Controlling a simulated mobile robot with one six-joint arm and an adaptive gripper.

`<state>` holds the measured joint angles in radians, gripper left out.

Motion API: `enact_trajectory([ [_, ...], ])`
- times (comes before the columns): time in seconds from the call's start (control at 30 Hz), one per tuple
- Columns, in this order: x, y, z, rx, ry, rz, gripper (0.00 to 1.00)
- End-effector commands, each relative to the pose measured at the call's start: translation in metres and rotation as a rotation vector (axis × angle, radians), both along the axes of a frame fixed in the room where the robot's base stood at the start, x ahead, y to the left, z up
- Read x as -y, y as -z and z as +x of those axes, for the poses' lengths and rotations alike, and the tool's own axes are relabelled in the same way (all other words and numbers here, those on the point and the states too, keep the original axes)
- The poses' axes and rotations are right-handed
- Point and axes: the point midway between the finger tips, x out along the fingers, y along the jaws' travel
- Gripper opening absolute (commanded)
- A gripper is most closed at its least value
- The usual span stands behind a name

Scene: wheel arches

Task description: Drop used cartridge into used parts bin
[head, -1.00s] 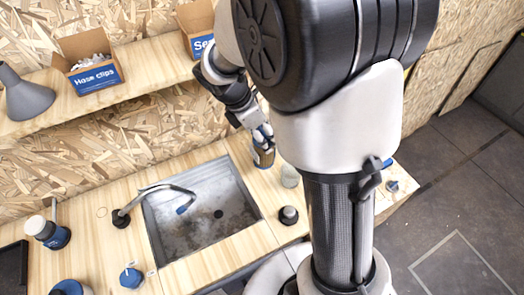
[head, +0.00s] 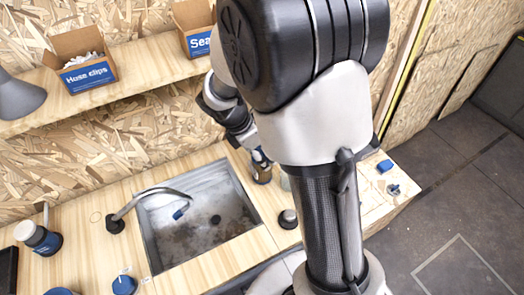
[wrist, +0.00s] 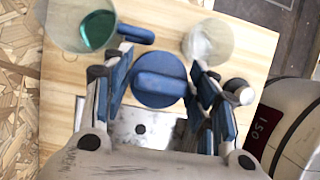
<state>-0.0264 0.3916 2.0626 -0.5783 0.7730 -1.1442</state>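In the head view my gripper (head: 253,150) points down at an amber cylinder with a blue top (head: 262,172), right of the sink; it may be the used cartridge. In the wrist view a round blue cap with a raised bar (wrist: 160,80) lies between the fingers of my gripper (wrist: 162,92). The fingers are spread, with small gaps visible on both sides of the cap. The cylinder's body below the cap is hidden there. I cannot identify a used parts bin in either view.
A metal sink (head: 165,245) with a curved tap (head: 150,198) is set in the wooden bench. In the wrist view a jar with teal contents (wrist: 95,30) and a clear cup (wrist: 208,43) stand near the fingers. A shelf above holds a hose clips box (head: 82,70).

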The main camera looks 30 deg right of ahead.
Motion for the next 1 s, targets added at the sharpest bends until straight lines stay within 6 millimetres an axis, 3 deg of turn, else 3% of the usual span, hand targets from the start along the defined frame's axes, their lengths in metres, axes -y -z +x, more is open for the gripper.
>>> enact_trajectory([
  [0.27,0.000,0.000,0.000,0.000,0.000,0.000,0.72],
  [0.63,0.000,-0.004,0.000,0.001,0.001,0.000,0.72],
  [0.77,-0.006,-0.019,0.001,0.003,-0.001,-0.001,0.72],
  [1.0,-0.026,-0.069,0.000,0.003,-0.002,0.000,0.72],
])
